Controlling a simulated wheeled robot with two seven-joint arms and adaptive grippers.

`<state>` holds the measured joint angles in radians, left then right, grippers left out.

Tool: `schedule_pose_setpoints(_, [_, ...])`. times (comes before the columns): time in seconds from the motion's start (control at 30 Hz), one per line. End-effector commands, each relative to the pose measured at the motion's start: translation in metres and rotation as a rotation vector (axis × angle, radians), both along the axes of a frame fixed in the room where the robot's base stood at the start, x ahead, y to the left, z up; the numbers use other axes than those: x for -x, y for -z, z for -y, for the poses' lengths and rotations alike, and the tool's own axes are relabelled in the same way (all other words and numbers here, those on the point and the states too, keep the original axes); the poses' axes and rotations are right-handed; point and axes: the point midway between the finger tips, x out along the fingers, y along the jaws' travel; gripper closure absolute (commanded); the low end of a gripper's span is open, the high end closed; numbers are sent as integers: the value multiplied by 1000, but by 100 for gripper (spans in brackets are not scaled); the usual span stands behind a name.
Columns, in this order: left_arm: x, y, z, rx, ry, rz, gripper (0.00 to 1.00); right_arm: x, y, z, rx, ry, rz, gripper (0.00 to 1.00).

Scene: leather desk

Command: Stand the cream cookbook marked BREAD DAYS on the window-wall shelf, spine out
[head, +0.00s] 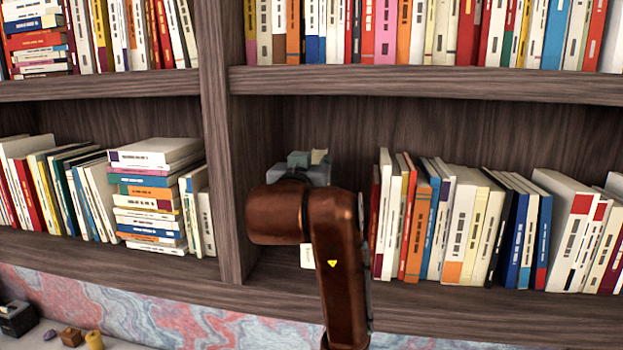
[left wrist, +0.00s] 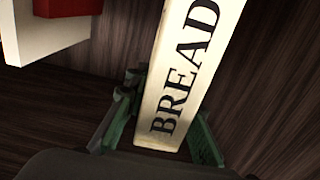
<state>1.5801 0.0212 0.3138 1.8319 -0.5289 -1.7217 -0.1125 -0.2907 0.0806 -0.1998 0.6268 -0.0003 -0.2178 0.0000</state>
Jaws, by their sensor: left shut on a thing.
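The cream cookbook (left wrist: 180,85) stands out in the left wrist view, with BREAD in black letters along its face; the rest of the title is cut off. My left gripper (left wrist: 166,125) is shut on it, with green fingers on both sides of its near end. In the head view my left arm hides most of the book; a cream strip (head: 307,252) that looks like part of it shows beside the arm. My left gripper (head: 300,168) is inside the lower bay of the wooden shelf (head: 440,306). I cannot tell whether the book touches the shelf board. My right gripper is out of view.
A row of books (head: 465,225) stands just right of my arm. A wooden upright (head: 222,150) bounds the bay on the left, with a narrow free gap beside it. A book stack (head: 155,200) lies in the left bay. A shelf board (head: 430,82) runs above.

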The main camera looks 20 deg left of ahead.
Motion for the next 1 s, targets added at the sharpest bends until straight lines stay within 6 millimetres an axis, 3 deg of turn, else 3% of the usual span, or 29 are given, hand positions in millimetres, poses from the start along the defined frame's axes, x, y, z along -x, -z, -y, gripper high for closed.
schedule_pose_setpoints(0.27, [-11, 16, -9, -2, 2, 5, 100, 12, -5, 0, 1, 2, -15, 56])
schedule_pose_setpoints(0.53, [-12, 45, -11, -2, 2, 6, 100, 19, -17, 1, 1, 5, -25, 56])
schedule_pose_setpoints(0.97, [-12, 52, -11, -2, 1, 6, 100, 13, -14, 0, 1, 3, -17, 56])
schedule_pose_setpoints(1.0, [-13, 53, -11, 0, 1, 1, 75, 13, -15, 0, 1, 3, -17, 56])
